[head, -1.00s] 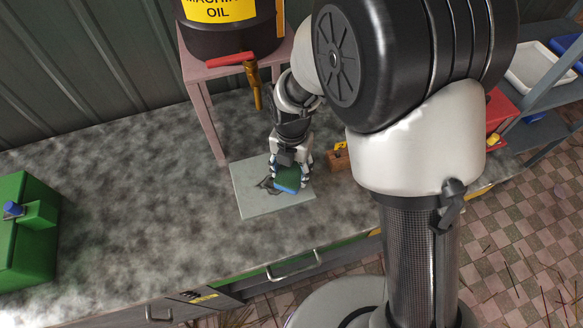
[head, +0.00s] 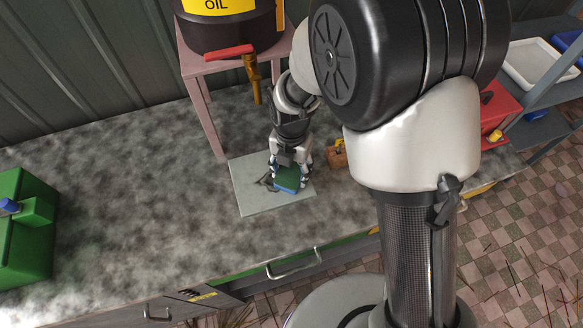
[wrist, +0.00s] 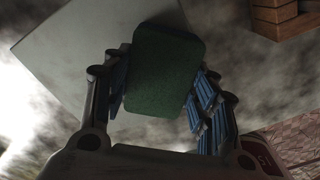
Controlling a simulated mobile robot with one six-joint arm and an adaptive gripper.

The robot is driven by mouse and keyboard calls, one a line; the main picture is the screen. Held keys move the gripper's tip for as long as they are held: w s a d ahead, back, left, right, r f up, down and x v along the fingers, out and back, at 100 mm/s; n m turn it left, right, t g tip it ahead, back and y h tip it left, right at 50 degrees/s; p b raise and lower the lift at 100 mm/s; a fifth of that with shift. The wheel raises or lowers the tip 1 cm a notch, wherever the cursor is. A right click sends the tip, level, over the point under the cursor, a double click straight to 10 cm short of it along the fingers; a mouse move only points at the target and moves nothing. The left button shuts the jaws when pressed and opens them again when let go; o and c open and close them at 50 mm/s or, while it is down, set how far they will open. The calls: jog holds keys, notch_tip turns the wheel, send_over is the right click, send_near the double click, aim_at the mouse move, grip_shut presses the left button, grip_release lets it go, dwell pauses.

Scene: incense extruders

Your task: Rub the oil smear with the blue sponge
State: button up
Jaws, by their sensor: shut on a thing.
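The blue sponge (head: 287,181), with a green top face, is between the fingers of my gripper (head: 288,170). In the wrist view the sponge (wrist: 165,70) shows its green face, with a finger against each side, so my gripper (wrist: 163,95) is shut on it. The sponge is at the pale square plate (head: 250,200) on the bench. Whether it touches the plate is hard to tell. The oil smear (head: 265,181) shows as dark marks on the plate, just left of the sponge; part of it is hidden by the gripper and sponge.
A pink stand (head: 205,125) holds a black oil drum (head: 225,35) with a brass tap (head: 252,82) behind the plate. A small wooden block (head: 336,156) lies right of the plate. A green machine (head: 30,235) stands far left. The bench (head: 130,210) between is clear.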

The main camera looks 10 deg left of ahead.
aim_at(266, 184)
jog(key=shift+s+a, duration=0.35)
jog(key=shift+a, duration=0.25)
jog(key=shift+s+a, duration=0.35)
jog(key=shift+a, duration=0.2)
jog(key=shift+s+a+r, duration=0.15)
jog(key=shift+s+a, duration=0.6)
jog(key=shift+a, duration=0.15)
jog(key=shift+s+a, duration=0.5)
jog(key=shift+a, duration=0.75)
jog(key=shift+s+a+p, duration=0.35)
jog(key=shift+a, duration=0.4)
jog(key=shift+s+a+f, duration=0.2)
jog(key=shift+s+a, duration=0.3)
jog(key=shift+a, duration=0.05)
jog(key=shift+w+d+r, duration=0.1)
jog(key=shift+w+d, duration=0.35)
jog(key=shift+d, duration=0.35)
jog(key=shift+w+d+r, duration=0.1)
jog(key=shift+w+d, duration=0.35)
jog(key=shift+d, duration=0.3)
jog(key=shift+d, duration=0.1)
